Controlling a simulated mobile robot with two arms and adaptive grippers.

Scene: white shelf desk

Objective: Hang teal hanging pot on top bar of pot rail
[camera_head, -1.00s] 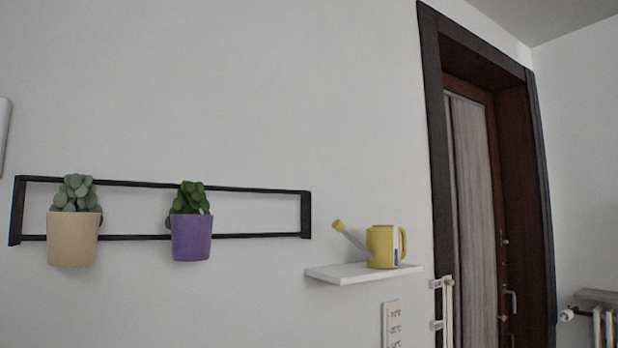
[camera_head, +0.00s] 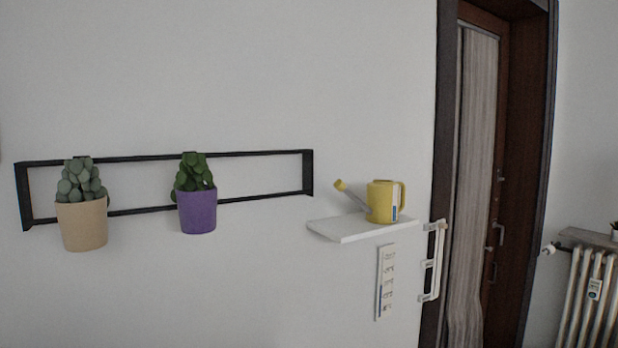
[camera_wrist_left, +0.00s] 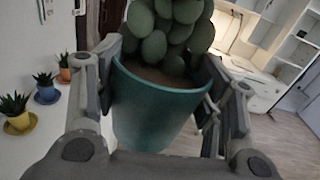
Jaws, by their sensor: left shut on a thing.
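The teal hanging pot (camera_wrist_left: 155,115) with a rounded green plant (camera_wrist_left: 165,35) shows in the left wrist view, upright between the fingers of my left gripper (camera_wrist_left: 160,95), which is shut on it. Neither gripper nor the teal pot shows in the head view. The black pot rail (camera_head: 262,154) is on the wall in the head view, with a top bar and a lower bar. A beige pot (camera_head: 82,225) hangs at its left and a purple pot (camera_head: 198,211) near its middle. The top bar is bare right of the purple pot.
A white wall shelf (camera_head: 350,231) with a yellow watering can (camera_head: 381,202) is right of the rail. A dark door frame (camera_head: 449,130) and radiator (camera_head: 590,285) stand farther right. In the left wrist view, several small potted plants (camera_wrist_left: 46,88) are on a white surface at left.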

